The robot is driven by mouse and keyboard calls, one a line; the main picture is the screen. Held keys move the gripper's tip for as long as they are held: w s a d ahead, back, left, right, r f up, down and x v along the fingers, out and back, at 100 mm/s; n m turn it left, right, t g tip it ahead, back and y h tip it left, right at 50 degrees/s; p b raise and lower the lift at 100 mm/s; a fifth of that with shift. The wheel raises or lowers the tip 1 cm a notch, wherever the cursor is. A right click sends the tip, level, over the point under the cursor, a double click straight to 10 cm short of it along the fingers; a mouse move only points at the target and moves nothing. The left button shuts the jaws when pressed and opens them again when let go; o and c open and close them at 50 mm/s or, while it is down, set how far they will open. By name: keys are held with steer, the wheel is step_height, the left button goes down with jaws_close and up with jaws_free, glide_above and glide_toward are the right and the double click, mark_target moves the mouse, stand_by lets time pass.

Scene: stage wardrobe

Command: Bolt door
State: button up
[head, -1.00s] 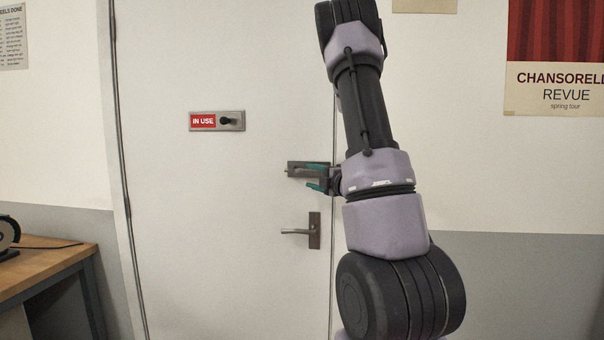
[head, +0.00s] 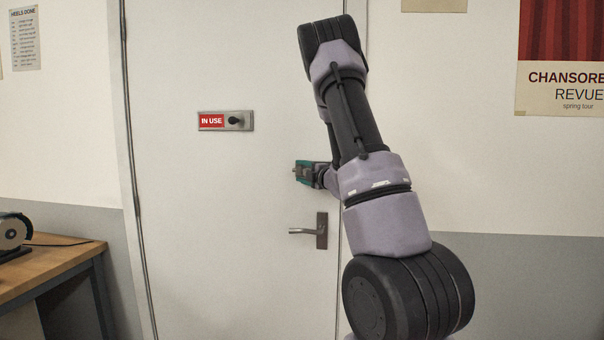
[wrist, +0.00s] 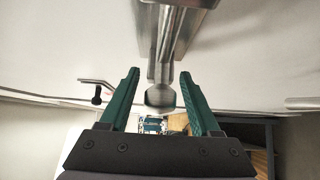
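The white door (head: 230,270) is shut in its frame. It carries a small metal bolt, whose plate (wrist: 187,30) and round-ended knob (wrist: 160,97) show in the wrist view. In the head view my gripper covers most of the bolt. My gripper (head: 301,172) is at the door's right side, above the lever handle (head: 304,231). In the wrist view its two teal fingers (wrist: 158,98) are apart, one on each side of the knob, with a gap to each.
A wooden bench (head: 50,268) with a dark machine (head: 14,232) stands at the lower left. Posters hang on the walls, including a red revue poster (head: 565,60) at right. The door front between bench and arm is clear.

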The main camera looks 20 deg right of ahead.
jaws_close()
steer(key=shift+d, duration=0.1)
stand_by(1.2)
